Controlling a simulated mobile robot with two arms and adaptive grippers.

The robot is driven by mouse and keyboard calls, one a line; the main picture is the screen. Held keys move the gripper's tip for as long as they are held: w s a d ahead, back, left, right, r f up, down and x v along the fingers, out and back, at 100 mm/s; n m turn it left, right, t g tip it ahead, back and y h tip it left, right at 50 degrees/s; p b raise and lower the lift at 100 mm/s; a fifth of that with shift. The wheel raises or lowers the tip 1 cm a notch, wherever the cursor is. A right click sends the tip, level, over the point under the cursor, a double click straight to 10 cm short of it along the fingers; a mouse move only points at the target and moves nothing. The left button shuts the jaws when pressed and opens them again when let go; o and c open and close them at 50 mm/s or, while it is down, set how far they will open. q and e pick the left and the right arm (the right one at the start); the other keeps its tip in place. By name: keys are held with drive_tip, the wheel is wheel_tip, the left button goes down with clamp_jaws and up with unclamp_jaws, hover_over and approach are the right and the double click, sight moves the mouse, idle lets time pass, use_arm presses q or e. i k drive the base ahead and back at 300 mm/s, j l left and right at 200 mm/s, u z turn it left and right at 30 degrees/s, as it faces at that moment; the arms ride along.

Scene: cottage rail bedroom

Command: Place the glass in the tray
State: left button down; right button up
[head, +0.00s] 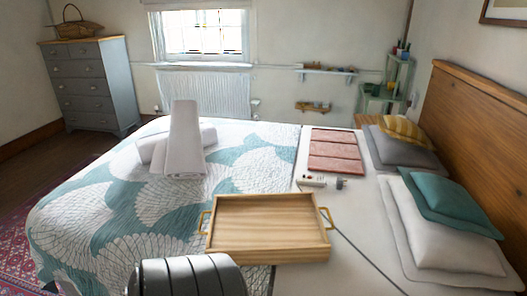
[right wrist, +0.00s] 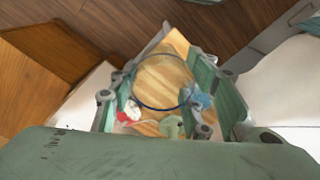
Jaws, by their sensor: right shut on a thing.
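The wooden tray (head: 230,247) with two brass-coloured handles lies on the bed in the head view and looks empty. In the right wrist view, my right gripper (right wrist: 166,84) is shut on the clear glass (right wrist: 160,88), whose dark blue rim shows between the two green-grey fingers. The glass is see-through and its lower part is hard to make out. A light wooden surface shows behind it; I cannot tell whether the glass touches it. The right gripper is not in the head view. My left gripper is in neither view.
Folded reddish cloths (head: 335,151) and small items (head: 314,181) lie beyond the tray. Rolled white towels (head: 184,150) stand to its left, and pillows (head: 447,235) to its right. In the right wrist view, small red-and-white (right wrist: 130,112) and green (right wrist: 172,127) things lie near the glass.

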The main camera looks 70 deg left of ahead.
sight(276, 235)
drive_tip(key=u, duration=1.55)
drive_tip(key=i+j+u, duration=0.4)
drive_tip(key=i+u, duration=0.4)
